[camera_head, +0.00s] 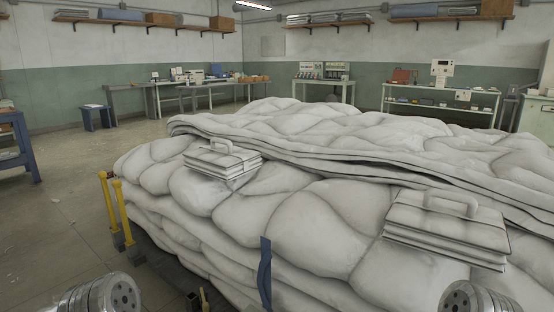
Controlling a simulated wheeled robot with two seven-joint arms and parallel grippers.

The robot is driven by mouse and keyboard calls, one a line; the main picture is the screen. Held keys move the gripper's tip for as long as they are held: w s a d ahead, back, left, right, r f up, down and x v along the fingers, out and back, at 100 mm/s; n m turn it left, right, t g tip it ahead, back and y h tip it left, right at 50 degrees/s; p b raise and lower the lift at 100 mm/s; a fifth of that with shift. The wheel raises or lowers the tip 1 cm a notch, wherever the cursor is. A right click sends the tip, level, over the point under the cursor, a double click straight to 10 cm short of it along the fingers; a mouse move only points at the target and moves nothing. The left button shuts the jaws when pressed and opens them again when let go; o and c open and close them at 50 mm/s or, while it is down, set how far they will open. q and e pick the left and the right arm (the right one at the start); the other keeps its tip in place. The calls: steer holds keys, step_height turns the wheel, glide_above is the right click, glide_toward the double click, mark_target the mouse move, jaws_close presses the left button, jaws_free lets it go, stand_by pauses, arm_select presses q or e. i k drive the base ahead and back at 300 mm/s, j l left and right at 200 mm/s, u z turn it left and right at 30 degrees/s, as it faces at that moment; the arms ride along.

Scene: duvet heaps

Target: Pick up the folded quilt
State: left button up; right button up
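A folded quilt (222,160) in pale grey-white, with dark-edged layers and a loop handle on top, lies on the left part of a large duvet heap (310,225). A second, larger-looking folded quilt (447,228) of the same kind lies on the right part of the heap, nearer to me. Both rest tilted on the puffy surface, and nothing holds them. Rounded metal ends of my arms show at the bottom left and bottom right, well apart from both quilts. No gripper fingers can be made out.
Yellow posts (118,215) stand at the heap's left edge, and a blue strap-like upright (265,273) stands at its front. Open floor (58,215) lies to the left. Workbenches (190,90) and wall shelves (150,18) line the back.

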mark_target(222, 160)
steer(key=i+j+z, duration=0.1)
steer(key=j+z, duration=0.65)
steer(key=z, duration=0.15)
steer(key=j+z, duration=0.45)
steer(key=k+l, duration=0.05)
